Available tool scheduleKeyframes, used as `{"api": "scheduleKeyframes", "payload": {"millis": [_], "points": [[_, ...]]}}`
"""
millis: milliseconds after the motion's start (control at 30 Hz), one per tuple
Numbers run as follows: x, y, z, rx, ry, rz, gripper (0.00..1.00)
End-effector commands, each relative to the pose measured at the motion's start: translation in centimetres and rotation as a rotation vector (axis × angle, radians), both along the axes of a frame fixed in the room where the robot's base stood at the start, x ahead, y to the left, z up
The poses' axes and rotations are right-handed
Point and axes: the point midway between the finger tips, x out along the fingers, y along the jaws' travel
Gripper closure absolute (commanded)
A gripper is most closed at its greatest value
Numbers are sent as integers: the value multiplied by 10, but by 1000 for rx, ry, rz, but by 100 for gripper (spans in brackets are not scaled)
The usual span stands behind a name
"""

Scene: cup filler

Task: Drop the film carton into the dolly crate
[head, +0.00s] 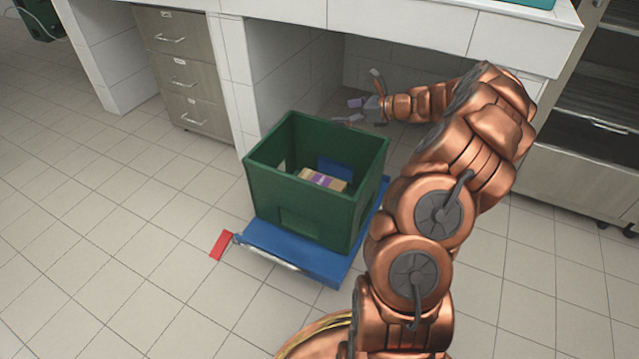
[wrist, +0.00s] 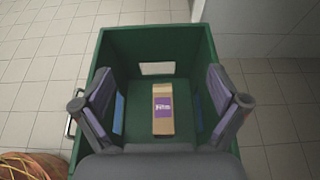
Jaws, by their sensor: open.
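The film carton (head: 322,180) is a tan box with a purple label, and it lies inside the green dolly crate (head: 304,226). In the wrist view the carton (wrist: 163,108) rests on the crate floor near the middle, apart from the walls. The crate (wrist: 160,36) stands upright and open at the top. My gripper (head: 362,97) is above and behind the crate in the head view. In the wrist view my gripper's fingers (wrist: 162,104) are spread wide over the crate with nothing between them. The carton is clear of both fingers.
The crate stands on a blue dolly (head: 290,250) on the tiled floor. A red mark (head: 221,245) lies beside the dolly. A white counter (head: 400,24) overhangs behind, with a drawer cabinet (head: 186,75) at left. The floor at left is clear.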

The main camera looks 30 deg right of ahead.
Motion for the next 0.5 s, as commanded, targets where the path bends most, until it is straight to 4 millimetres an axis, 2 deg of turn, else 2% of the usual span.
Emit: {"api": "scheduleKeyframes", "payload": {"millis": [200, 500], "points": [[-29, -18, 16, -1, -3, -1, 3], [-44, -26, 22, 0, 0, 1, 3]]}}
